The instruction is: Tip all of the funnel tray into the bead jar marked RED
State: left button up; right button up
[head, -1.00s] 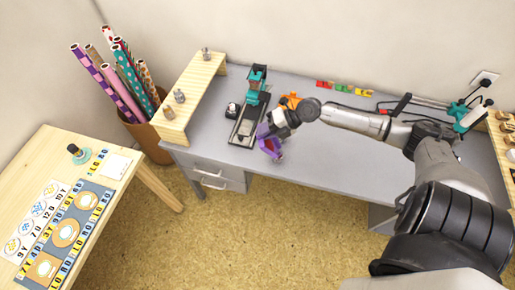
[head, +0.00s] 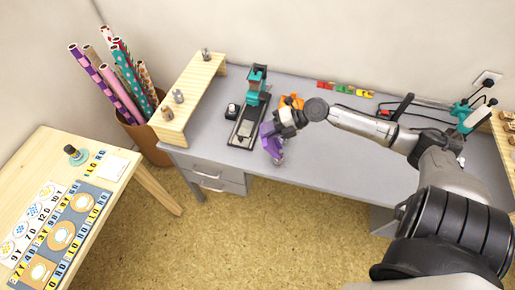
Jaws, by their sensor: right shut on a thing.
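My right gripper (head: 279,125) is shut on the purple funnel tray (head: 270,141) and holds it at the front edge of the grey desk. The tray is steeply tilted, with its lower end toward the front edge. Its inside is turned out of sight, so I cannot tell what is left in it. A small pale patch shows at its lower end, too small to identify. I cannot make out a jar marked RED. My left gripper is out of view.
A black-and-teal device (head: 248,118) stands left of the tray on the grey desk (head: 330,160). An orange object (head: 291,101) is behind the gripper. Small coloured pieces (head: 345,89) lie at the back. A wooden riser (head: 189,100) stands at the left end.

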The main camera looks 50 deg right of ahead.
dwell(0.3)
jog(key=shift+w, duration=0.1)
jog(key=shift+w+a+f+g+h+p, duration=0.2)
jog(key=shift+w+a+g+h+p, duration=0.15)
jog(key=shift+w+a+h, duration=0.1)
jog(key=shift+w+a+f+g+h, duration=0.2)
jog(key=shift+w+a+g+h, duration=0.05)
jog(key=shift+w+a, duration=0.05)
jog(key=shift+w+a+f+g+h+p, duration=0.35)
jog(key=shift+w+a+f+g+h, duration=0.2)
jog(key=shift+w+a+g, duration=0.1)
